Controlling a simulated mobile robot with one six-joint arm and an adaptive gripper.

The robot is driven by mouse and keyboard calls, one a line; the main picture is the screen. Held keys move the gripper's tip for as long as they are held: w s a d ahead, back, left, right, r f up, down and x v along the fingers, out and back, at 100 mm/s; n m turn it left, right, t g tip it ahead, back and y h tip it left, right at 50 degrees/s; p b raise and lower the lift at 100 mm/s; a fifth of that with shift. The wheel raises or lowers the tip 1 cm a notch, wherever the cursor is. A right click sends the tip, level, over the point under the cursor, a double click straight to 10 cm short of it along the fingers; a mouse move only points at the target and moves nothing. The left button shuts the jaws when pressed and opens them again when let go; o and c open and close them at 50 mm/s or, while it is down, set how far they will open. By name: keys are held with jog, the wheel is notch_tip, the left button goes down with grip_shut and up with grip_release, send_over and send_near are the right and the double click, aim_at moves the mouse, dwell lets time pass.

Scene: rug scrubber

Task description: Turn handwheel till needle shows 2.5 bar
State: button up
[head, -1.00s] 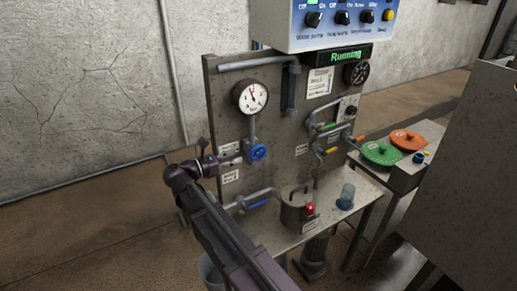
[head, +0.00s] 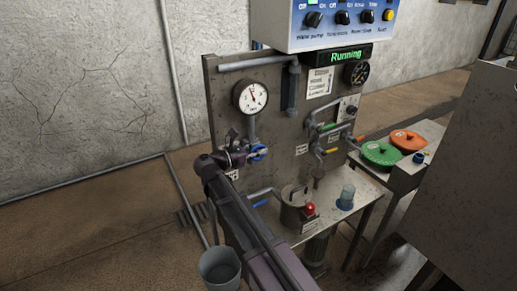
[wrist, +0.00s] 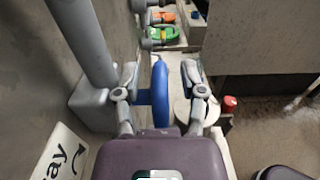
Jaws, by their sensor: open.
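The blue handwheel (head: 259,152) sits on the pipe below a round white pressure gauge (head: 251,97) on the grey panel. The gauge's needle points up and slightly left; its numbers are too small to read. My gripper (head: 246,153) is at the handwheel and partly covers it in the head view. In the wrist view the handwheel (wrist: 160,92) is seen edge-on between the two spread fingers of my gripper (wrist: 161,80). The gripper is open, with a finger on each side of the rim. I cannot tell whether either finger touches it.
A grey pipe (wrist: 82,40) and mount stand close to my left finger in the wrist view. A metal pot (head: 294,208), a red button (head: 310,209) and a blue cup (head: 347,197) stand on the shelf below. A bucket (head: 220,268) stands on the floor.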

grip_shut()
jog(key=shift+r+p, duration=0.15)
jog(key=shift+p, duration=0.45)
jog(key=shift+d+r+g+y+p, duration=0.15)
jog(key=shift+g+y+p, duration=0.45)
jog(key=shift+p, duration=0.55)
jog(key=y+p, duration=0.1)
jog(key=p, duration=0.1)
jog(key=g+y+p, duration=0.1)
jog(key=p, duration=0.1)
jog(key=shift+w+d+y, duration=0.15)
jog(key=shift+d+y, duration=0.05)
jog(key=shift+y, duration=0.1)
jog(key=g+y+p, duration=0.1)
jog(key=p, duration=0.1)
jog(key=g+y+p, duration=0.1)
jog(key=y+p, duration=0.1)
jog(key=shift+w+d+f+p, duration=0.1)
jog(key=shift+d+f+p, duration=0.1)
jog(key=shift+f+p, duration=0.1)
jog(key=shift+d+f+g+y+p, duration=0.1)
jog(key=shift+f+g+y+p, duration=0.3)
jog(key=shift+g+y+p, duration=0.5)
